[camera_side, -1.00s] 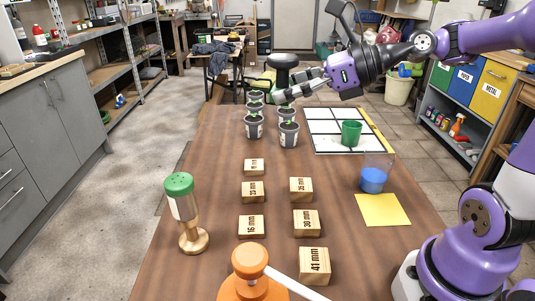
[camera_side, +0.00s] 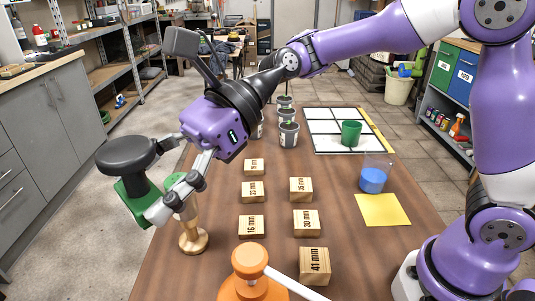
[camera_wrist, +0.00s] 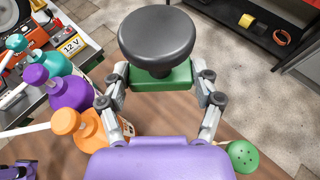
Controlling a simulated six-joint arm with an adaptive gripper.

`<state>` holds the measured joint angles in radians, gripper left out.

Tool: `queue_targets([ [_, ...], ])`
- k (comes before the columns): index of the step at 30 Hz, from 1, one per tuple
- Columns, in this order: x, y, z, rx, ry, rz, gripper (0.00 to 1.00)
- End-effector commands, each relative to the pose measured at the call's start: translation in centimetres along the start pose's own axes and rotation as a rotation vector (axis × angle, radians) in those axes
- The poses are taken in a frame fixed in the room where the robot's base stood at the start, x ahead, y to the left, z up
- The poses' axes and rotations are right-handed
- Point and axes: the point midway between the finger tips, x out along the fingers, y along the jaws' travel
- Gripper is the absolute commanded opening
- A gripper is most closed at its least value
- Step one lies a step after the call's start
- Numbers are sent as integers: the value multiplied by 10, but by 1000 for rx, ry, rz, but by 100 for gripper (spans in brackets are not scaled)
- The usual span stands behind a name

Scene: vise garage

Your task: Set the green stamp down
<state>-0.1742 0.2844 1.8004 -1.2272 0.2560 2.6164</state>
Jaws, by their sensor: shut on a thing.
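The green stamp has a round black knob (camera_side: 126,156) and a green block base (camera_side: 134,204). My gripper (camera_side: 160,187) is shut on the green base and holds the stamp in the air, tilted, at the left of the side view. It appears over or just past the table's left edge; I cannot tell exactly. In the wrist view the green base (camera_wrist: 166,78) sits between the fingers of my gripper (camera_wrist: 162,90), with the black knob (camera_wrist: 157,36) beyond it.
A green-capped shaker (camera_side: 191,240) stands close to my gripper. Several wooden blocks (camera_side: 251,225) stand mid-table. An orange-topped thing (camera_side: 250,262) is at the front.

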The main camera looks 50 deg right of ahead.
Motion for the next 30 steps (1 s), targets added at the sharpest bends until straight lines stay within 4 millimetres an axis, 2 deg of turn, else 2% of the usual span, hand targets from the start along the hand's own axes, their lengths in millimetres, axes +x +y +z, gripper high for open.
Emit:
queue_targets([
  [12, 36, 0, -89, 8, -1, -1, 32],
  [17, 45, 0, -113, 7, 0, -2, 32],
  [21, 56, 0, -140, 7, 0, -3, 32],
  [30, 72, 0, -179, 5, 0, -4, 32],
])
